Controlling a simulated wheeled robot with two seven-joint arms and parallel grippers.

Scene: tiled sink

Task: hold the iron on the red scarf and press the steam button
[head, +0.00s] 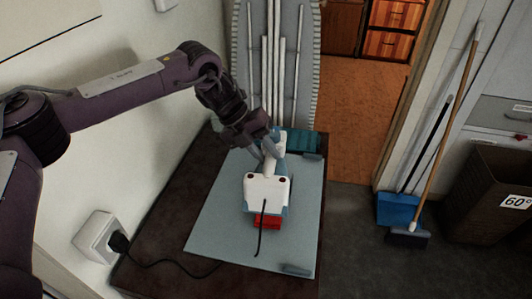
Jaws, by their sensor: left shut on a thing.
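The iron (266,188), white and blue, stands on a light blue mat (222,205), with its white end facing me. My left gripper (265,152) reaches in from the left and is shut on the iron's upper part, near the handle. A small red piece, which looks like the red scarf (267,221), shows under the near end of the iron; the rest of it is hidden. I cannot make out the steam button. My right gripper is not in view.
The mat lies on a dark brown table (165,235). A cord runs to a wall socket (97,237) at left. A folded ironing board (274,60) leans behind. A broom (409,237), blue dustpan (398,209) and basket (490,195) stand at right.

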